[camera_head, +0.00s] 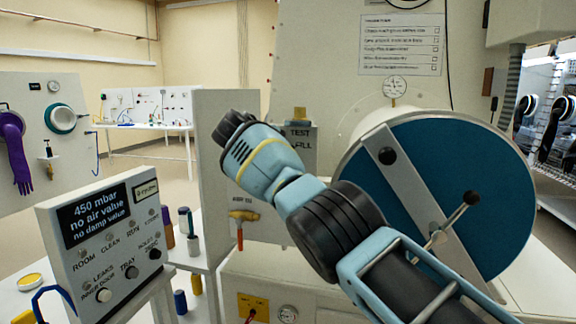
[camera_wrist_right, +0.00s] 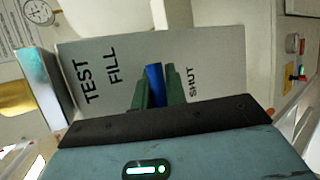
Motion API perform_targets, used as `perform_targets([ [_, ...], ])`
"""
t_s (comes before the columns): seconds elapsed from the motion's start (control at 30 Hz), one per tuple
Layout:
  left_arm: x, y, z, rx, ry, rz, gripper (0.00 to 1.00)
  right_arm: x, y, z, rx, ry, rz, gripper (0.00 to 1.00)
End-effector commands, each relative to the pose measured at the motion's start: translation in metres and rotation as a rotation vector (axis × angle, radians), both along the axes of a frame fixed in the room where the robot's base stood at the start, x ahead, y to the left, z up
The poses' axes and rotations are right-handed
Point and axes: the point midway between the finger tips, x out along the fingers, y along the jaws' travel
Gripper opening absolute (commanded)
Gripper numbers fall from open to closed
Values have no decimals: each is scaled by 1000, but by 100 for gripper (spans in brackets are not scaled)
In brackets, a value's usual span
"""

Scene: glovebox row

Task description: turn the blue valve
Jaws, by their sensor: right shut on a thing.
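The blue valve's handle (camera_wrist_right: 154,84) shows in the right wrist view between the two green fingers of my right gripper (camera_wrist_right: 155,88). The gripper is shut on it. Behind it is a grey plate (camera_wrist_right: 215,60) lettered TEST, FILL and SHUT. In the head view part of this plate (camera_head: 301,140) shows beside my right arm, which hides the valve and the fingers. My left gripper is in neither view.
A large round blue door (camera_head: 440,160) with a bar and knobbed lever stands right of my arm. A brass valve with a red handle (camera_head: 240,232) sits left below it. A console (camera_head: 105,240) reading 450 mbar, no air value, no damp value stands at left.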

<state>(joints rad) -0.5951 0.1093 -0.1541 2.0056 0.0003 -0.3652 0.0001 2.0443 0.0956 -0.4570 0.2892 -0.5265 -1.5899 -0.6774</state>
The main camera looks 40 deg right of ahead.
Motion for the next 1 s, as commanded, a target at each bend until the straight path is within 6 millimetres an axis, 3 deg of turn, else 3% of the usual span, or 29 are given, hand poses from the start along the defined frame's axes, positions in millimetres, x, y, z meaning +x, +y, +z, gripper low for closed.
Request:
perform_targets([
  [0.27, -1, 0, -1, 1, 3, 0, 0, -1, -1, 2, -5, -1, -2, 0],
  [0.3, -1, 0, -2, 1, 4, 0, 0, -1, -1, 2, -5, -1, -2, 19],
  [0.33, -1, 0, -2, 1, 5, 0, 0, -1, -1, 2, -5, -1, -2, 22],
  [0.67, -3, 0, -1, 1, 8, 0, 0, -1, 2, 3, -3, -1, -1, 22],
  [1.0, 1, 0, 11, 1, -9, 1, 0, -10, 42, 30, -4, -5, 1, 22],
])
